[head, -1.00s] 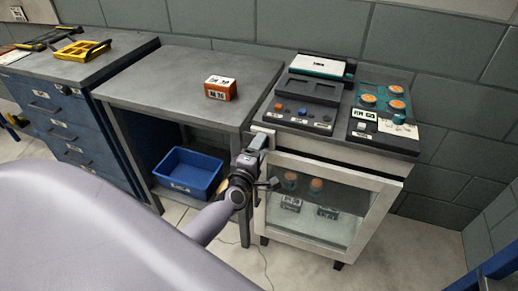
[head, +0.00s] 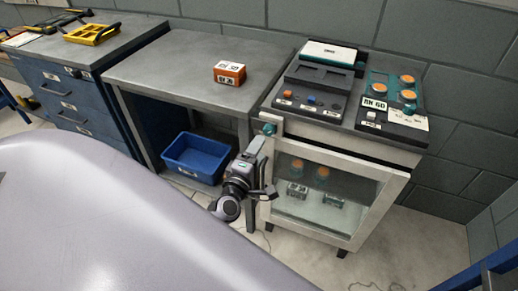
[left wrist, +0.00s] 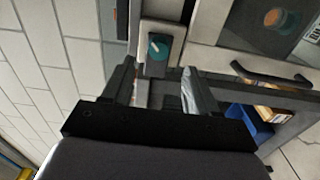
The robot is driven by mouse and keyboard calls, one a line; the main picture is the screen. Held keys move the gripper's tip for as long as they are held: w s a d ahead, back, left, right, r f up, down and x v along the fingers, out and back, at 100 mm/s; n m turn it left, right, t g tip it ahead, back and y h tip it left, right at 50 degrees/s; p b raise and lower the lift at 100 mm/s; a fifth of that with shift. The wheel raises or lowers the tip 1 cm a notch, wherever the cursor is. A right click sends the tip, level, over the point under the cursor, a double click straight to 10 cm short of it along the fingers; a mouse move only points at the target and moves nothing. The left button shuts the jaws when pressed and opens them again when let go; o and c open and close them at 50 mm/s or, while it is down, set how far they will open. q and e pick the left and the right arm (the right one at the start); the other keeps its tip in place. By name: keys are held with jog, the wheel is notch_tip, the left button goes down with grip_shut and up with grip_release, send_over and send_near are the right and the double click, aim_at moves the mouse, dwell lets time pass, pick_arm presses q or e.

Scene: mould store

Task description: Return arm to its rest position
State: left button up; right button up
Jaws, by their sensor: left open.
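My left gripper (head: 258,162) is open and empty in front of the cabinet's upper left corner. In the left wrist view, the jaws (left wrist: 157,78) stand apart with nothing between them. A teal knob (head: 268,129) on a pale plate sits at that corner, apart from and beyond the jaws. It also shows in the left wrist view (left wrist: 157,46). My left arm comes up from below, its upper part hidden by my large pale body at the bottom left. My right gripper is not in view.
The white cabinet (head: 290,229) has a glass front with orange-topped items (head: 323,172) inside. A grey table (head: 165,67) bears an orange box (head: 229,72); a blue bin (head: 196,158) is below it. A blue drawer unit (head: 92,124) stands left. Bare floor lies in front of the cabinet.

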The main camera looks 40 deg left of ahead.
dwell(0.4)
pick_arm(q)
jog(key=s+d+f+m+g+h, duration=0.3)
jog(key=s+d+f+m, duration=0.2)
jog(key=s+m, duration=0.4)
jog(key=s+d+f+m+g+h, duration=0.3)
jog(key=s+d+m, duration=0.4)
jog(key=s+m, duration=0.3)
notch_tip(320, 180, down, 2)
jog(key=m+g, duration=0.1)
jog(key=m, duration=0.3)
jog(key=shift+h, duration=0.3)
jog(key=shift+d+f, duration=0.1)
jog(key=shift+c, duration=0.3)
